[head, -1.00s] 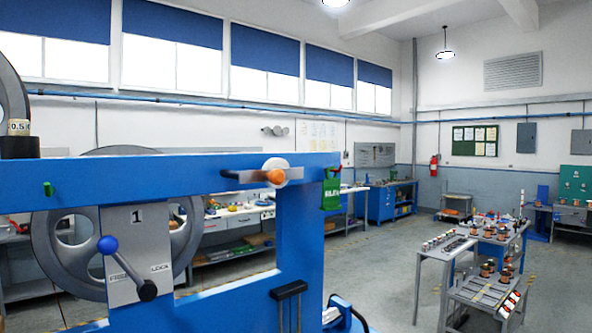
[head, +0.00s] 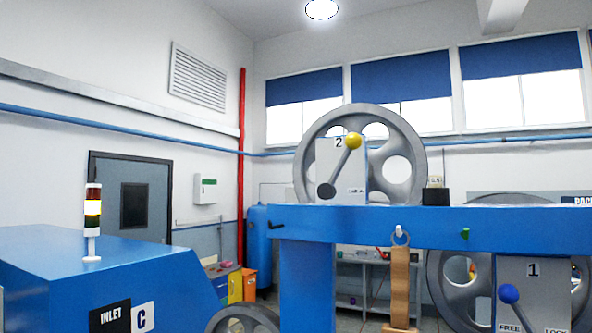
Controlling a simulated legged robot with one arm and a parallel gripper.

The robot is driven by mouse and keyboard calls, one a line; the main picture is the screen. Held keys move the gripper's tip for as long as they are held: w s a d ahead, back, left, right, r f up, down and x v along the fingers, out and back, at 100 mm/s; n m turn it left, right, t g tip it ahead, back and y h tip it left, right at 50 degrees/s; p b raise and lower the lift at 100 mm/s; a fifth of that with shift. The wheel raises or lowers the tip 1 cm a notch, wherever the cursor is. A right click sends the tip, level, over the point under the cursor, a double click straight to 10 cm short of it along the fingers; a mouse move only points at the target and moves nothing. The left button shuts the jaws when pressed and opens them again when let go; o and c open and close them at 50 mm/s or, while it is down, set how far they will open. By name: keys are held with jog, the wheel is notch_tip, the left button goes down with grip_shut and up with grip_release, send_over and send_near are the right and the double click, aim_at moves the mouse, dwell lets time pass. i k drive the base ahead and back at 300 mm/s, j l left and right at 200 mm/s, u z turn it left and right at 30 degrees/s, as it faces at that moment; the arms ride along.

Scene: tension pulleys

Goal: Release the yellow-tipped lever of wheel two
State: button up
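Wheel two (head: 409,130) is a large grey spoked wheel standing above the blue beam (head: 350,219), in the middle of the head view. A grey plate (head: 355,178) marked 2 is in front of it. The lever (head: 342,163) of wheel two has a yellow ball tip (head: 354,141). It slants up and to the right from a dark pivot knob (head: 326,190). A small label at the plate's lower right is too small to read surely. My gripper is not in view.
Wheel one (head: 436,286), with a plate marked 1 and a blue-tipped lever (head: 509,294), is at the lower right. A wooden block (head: 400,285) hangs below the beam. A blue machine (head: 120,275) marked INLET C, with a signal light (head: 92,208), fills the lower left.

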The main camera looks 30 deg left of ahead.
aim_at(353, 141)
jog(key=j+u, duration=0.1)
jog(key=u, duration=1)
